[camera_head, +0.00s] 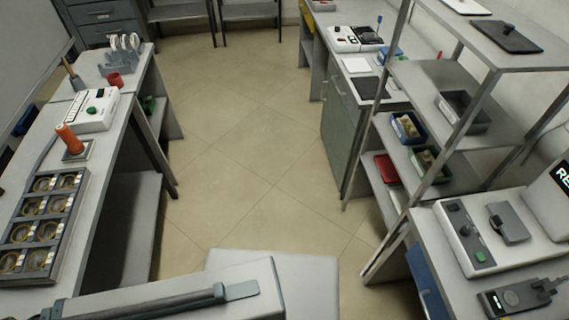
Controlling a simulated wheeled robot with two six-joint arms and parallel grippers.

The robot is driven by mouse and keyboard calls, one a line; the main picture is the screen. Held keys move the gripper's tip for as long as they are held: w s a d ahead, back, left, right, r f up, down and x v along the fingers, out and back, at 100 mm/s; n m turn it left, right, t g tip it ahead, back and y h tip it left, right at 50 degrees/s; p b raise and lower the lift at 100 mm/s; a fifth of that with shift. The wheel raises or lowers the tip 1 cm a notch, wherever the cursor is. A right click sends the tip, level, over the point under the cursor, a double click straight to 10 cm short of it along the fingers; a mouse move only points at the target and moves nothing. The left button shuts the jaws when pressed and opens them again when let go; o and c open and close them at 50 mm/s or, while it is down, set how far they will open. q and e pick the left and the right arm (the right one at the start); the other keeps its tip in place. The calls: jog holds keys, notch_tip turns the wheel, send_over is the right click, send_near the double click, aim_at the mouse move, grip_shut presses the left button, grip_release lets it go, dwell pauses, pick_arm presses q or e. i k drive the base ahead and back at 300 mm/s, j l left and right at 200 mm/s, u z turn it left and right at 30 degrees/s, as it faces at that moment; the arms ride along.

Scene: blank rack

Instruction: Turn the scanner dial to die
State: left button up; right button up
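A light grey control unit (473,236) lies on the bench at the right. It has dark knobs, a green button (481,256) and a grey block (508,222) on its top. A dark screen (564,180) with bright letters, cut off by the picture edge, stands behind it. A dark device (518,298) with a small round face lies in front of the unit. I cannot tell for sure which of these is the scanner, and no dial marking is readable. Neither of my grippers shows in the head view.
A metal shelf rack (430,75) with small bins stands at the right, beside the bench. At the left, a bench carries a tray of round parts (43,222), an orange-handled tool (69,138) and a white box (91,110). The tiled floor (250,150) between is clear.

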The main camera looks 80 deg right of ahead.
aim_at(464, 230)
jog(key=z, duration=0.55)
jog(key=j+z, duration=0.15)
jog(key=z, duration=1)
jog(key=j+z, duration=0.1)
jog(key=z, duration=1.05)
jog(key=k+z, duration=0.1)
jog(key=z, duration=0.5)
jog(key=j+z, duration=0.1)
jog(key=z, duration=0.45)
jog(key=k+z, duration=0.1)
jog(key=z, duration=0.45)
